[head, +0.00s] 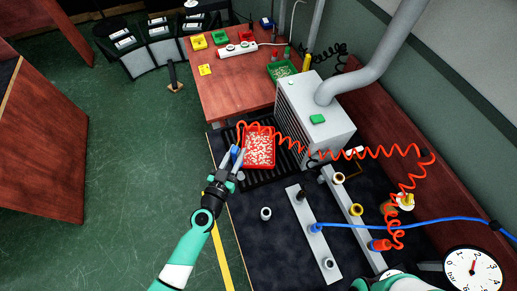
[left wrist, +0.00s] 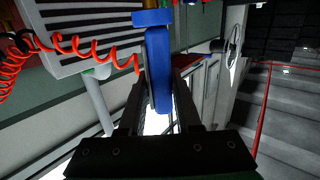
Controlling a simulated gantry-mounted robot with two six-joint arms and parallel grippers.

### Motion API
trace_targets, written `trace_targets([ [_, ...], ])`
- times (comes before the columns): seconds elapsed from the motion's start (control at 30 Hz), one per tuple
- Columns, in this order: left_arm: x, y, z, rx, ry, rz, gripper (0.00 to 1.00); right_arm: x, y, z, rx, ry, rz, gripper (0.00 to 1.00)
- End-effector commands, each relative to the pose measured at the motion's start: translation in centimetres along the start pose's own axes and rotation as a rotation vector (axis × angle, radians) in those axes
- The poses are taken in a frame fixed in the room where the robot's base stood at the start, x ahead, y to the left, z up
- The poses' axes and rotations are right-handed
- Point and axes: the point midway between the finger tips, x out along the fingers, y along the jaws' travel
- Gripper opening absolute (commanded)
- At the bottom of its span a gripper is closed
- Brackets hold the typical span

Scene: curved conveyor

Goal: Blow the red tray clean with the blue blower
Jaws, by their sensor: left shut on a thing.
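The blue blower (head: 234,151) is clamped between the fingers of my left gripper (head: 233,165). In the left wrist view the blower's blue body (left wrist: 158,65) stands between the two dark fingers. The red tray (head: 271,133) lies flat on a dark slatted rack and is covered with many small pale bits. The blower is just left of the tray's left edge; I cannot tell its exact height above the rack. A red coiled hose (head: 375,151) runs from near the blower across the tray's far side to the right.
A grey vented machine (head: 318,105) stands right of the tray. Behind is a red-brown table (head: 225,85) with small coloured trays and a green bin (head: 282,69). Metal rails (head: 312,228) with fittings lie in front right. Green floor is open at left.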

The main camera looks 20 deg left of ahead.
Motion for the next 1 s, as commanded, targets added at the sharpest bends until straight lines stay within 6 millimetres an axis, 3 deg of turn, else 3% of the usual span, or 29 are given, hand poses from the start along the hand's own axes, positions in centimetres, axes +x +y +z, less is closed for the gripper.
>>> trace_targets([
  [1.0, 6.0, 0.5, -0.4, -0.001, 0.003, 0.000, 0.00, -1.4, 0.0, 1.2, 0.000, 0.000, 0.000, 0.50],
])
